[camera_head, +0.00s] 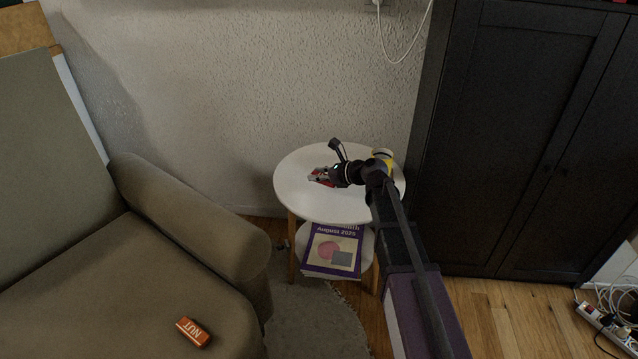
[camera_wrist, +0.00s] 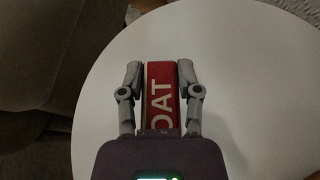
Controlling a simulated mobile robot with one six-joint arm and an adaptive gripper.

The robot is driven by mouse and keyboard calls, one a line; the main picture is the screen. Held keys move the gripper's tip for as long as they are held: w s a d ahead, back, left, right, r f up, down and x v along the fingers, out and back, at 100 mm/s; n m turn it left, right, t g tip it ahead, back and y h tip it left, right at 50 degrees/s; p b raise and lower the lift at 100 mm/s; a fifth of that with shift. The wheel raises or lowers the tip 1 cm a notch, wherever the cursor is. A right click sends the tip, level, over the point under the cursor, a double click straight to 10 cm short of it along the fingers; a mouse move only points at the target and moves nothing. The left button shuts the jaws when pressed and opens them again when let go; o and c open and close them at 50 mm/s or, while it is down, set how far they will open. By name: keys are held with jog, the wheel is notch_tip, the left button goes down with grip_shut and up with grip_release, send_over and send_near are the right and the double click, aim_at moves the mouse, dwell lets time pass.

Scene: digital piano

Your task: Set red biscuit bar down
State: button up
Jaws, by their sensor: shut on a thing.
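The red biscuit bar (camera_wrist: 162,92) has white letters reading "OAT" in the wrist view. My gripper (camera_wrist: 159,72) is shut on it, one finger on each long side. In the head view my gripper (camera_head: 322,176) is over the left part of the round white side table (camera_head: 305,207), and a little of the red bar (camera_head: 318,181) shows between the fingers. The white table top (camera_wrist: 250,70) fills the wrist view behind the bar. I cannot tell whether the bar touches the table top.
A yellow object (camera_head: 385,156) stands at the table's back right, partly behind my arm. A purple magazine (camera_head: 334,250) is on the lower shelf. An orange "NUT" bar (camera_head: 193,332) lies on the sofa (camera_head: 130,270). A dark cabinet (camera_head: 530,140) stands to the right.

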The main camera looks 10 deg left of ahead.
aim_at(318, 187)
jog(key=shift+w, duration=0.55)
jog(key=shift+f, duration=0.15)
jog(key=shift+f+b, duration=1.65)
jog(key=shift+b, duration=0.15)
jog(key=shift+f, duration=0.1)
jog(key=o, duration=0.9)
jog(key=shift+o, duration=0.2)
